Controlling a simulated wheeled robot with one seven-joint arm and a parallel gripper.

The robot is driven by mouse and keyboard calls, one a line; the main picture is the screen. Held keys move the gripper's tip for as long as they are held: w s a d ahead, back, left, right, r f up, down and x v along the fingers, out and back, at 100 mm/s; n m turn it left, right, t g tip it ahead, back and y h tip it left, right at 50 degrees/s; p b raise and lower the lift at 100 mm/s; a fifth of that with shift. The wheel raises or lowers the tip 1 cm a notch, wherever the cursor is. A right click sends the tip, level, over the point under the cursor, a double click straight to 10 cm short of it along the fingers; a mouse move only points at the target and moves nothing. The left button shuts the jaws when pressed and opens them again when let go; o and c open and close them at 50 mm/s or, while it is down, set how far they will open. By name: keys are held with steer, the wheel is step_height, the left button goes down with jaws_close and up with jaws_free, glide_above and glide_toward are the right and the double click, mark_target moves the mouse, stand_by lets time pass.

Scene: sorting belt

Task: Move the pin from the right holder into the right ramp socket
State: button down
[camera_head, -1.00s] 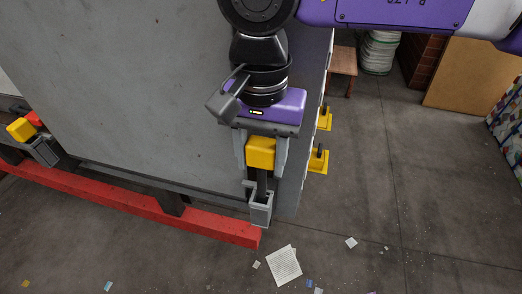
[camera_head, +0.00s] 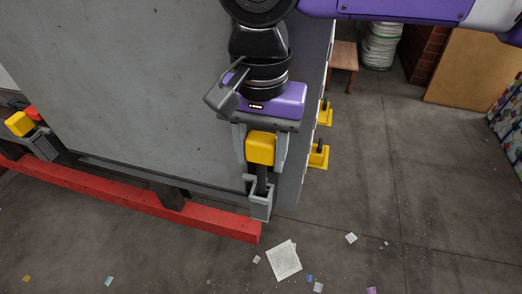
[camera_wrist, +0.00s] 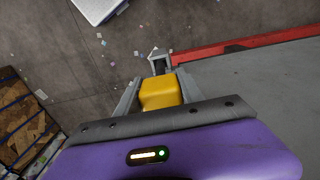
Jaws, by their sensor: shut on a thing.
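The pin has a yellow block head (camera_head: 261,148) and a dark shank (camera_head: 261,180). My gripper (camera_head: 263,153) is shut on the yellow head, with one grey finger on each side. The shank points down, and its lower end is inside or just behind the rim of a grey bracket (camera_head: 261,207) at the right end of the red beam. I cannot tell how deep it sits. In the wrist view, the yellow head (camera_wrist: 160,92) is between my fingers (camera_wrist: 158,92), and the grey bracket (camera_wrist: 158,56) is beyond it.
A large grey panel (camera_head: 150,80) stands close on the left, above the red beam (camera_head: 120,197). Another yellow-headed piece (camera_head: 19,124) is at the far left. Two yellow brackets (camera_head: 318,157) are at the panel's right. Papers (camera_head: 284,260) litter the floor. The right side is open floor.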

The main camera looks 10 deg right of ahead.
mark_target(261, 183)
steer(key=shift+f, duration=0.1)
stand_by(0.5)
steer(key=shift+f+b, duration=3.55)
steer(key=shift+f, duration=0.5)
steer(key=c, duration=0.6)
jaws_free()
steer(key=shift+c, duration=0.2)
step_height(261, 183, up, 8)
steer(key=shift+f, duration=0.1)
